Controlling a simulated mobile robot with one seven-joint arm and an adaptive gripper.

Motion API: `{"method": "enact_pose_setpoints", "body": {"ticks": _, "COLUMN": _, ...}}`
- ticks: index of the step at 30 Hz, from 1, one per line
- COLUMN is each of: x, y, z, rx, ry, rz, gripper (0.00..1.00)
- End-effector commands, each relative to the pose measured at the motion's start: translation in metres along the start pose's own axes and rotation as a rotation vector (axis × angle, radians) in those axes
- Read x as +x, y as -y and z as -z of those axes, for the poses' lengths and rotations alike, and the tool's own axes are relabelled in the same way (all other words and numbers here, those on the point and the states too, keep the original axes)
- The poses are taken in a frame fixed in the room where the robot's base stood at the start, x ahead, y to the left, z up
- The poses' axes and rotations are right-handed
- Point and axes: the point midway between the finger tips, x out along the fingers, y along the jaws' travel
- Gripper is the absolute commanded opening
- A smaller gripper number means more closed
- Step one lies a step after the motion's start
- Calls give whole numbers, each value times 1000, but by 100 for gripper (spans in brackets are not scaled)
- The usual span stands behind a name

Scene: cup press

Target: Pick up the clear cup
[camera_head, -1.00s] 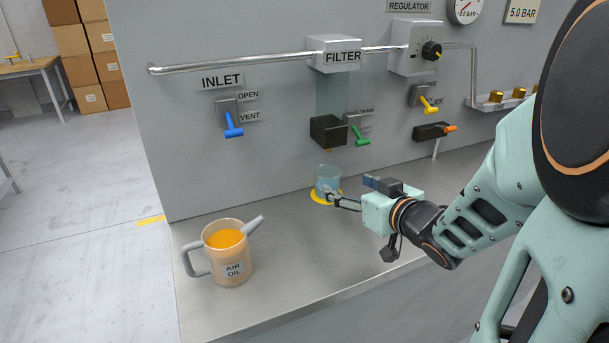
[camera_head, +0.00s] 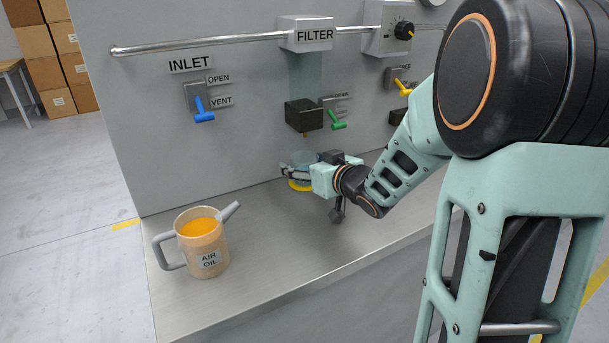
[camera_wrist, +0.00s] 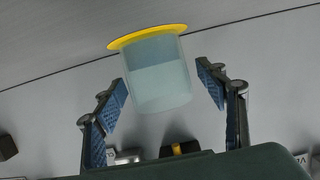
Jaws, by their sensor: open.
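The clear cup (camera_head: 305,158) stands on a yellow disc (camera_head: 300,187) on the bench, below the filter's dark block. It is partly hidden behind my gripper in the head view. In the wrist view the cup (camera_wrist: 162,84) looks pale blue-green, with a darker band towards the yellow disc (camera_wrist: 135,38). My gripper (camera_wrist: 163,83) is open, with one blue-padded finger on each side of the cup. Gaps show between the cup and both fingers. In the head view my gripper (camera_head: 288,172) is low, at the cup's height.
An air oil can (camera_head: 203,245) with orange contents stands at the bench's left front. The filter block (camera_head: 304,116) and green lever (camera_head: 337,120) are on the wall above the cup. A blue inlet lever (camera_head: 202,110) is further left. Bare bench lies between can and cup.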

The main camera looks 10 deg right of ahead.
Motion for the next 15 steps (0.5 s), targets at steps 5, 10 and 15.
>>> {"method": "enact_pose_setpoints", "body": {"ticks": 5, "x": 0, "y": 0, "z": 0, "rx": 0, "ry": 0, "rz": 0, "gripper": 66}}
{"method": "enact_pose_setpoints", "body": {"ticks": 10, "x": 0, "y": 0, "z": 0, "rx": -1, "ry": 0, "rz": 0, "gripper": 49}}
{"method": "enact_pose_setpoints", "body": {"ticks": 15, "x": 0, "y": 0, "z": 0, "rx": -1, "ry": 0, "rz": 0, "gripper": 30}}
